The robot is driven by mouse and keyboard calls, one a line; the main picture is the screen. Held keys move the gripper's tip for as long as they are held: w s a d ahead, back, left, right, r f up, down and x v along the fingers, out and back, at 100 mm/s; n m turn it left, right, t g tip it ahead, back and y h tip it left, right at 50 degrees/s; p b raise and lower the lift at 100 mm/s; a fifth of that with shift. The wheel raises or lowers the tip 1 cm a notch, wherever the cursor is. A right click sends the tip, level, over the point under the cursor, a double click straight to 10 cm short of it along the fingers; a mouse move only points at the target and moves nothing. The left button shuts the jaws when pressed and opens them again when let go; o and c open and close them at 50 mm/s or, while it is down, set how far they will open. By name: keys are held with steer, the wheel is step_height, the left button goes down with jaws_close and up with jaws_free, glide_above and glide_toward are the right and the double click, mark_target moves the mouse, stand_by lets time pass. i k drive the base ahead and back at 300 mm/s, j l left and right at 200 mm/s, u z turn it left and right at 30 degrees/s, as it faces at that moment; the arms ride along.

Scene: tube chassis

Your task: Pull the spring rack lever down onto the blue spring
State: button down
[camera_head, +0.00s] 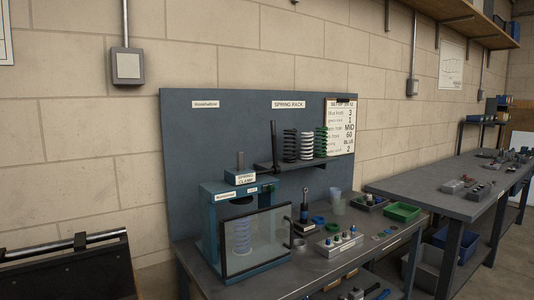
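The spring rack is a small dark shelf (285,165) on a blue-grey back panel, under a "SPRING RACK" label (288,104). A tall dark upright bar (274,145), possibly the lever, stands at its left end. Beside it stand a black spring (290,145), a white spring (306,145) and a green spring (321,142). No blue spring is clear on the rack. A pale blue spring (242,237) stands upright inside the blue spring clamp (209,222), seen through its clear front guard (265,240). My gripper is not in view.
A printed sheet (341,125) hangs right of the rack. The bench below holds a block with several knobs (339,241), a clear cup (337,206) and a green tray (402,211). A second bench (430,191) stands at right. A dark unit with a rail (70,270) is at lower left.

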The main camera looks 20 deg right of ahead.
mark_target(278, 169)
steer(key=i+l, duration=0.1)
steer(key=l, duration=0.35)
steer(key=i+l, duration=0.1)
steer(key=l, duration=0.4)
steer(key=i+l, duration=0.1)
steer(key=l, duration=0.35)
steer(key=i+l, duration=0.1)
steer(key=l, duration=0.35)
steer(key=i+l, duration=0.15)
steer(key=l, duration=0.15)
steer(key=i+l, duration=0.15)
steer(key=l, duration=0.15)
steer(key=i+l+z, duration=0.1)
steer(key=l, duration=0.25)
steer(key=i, duration=0.5)
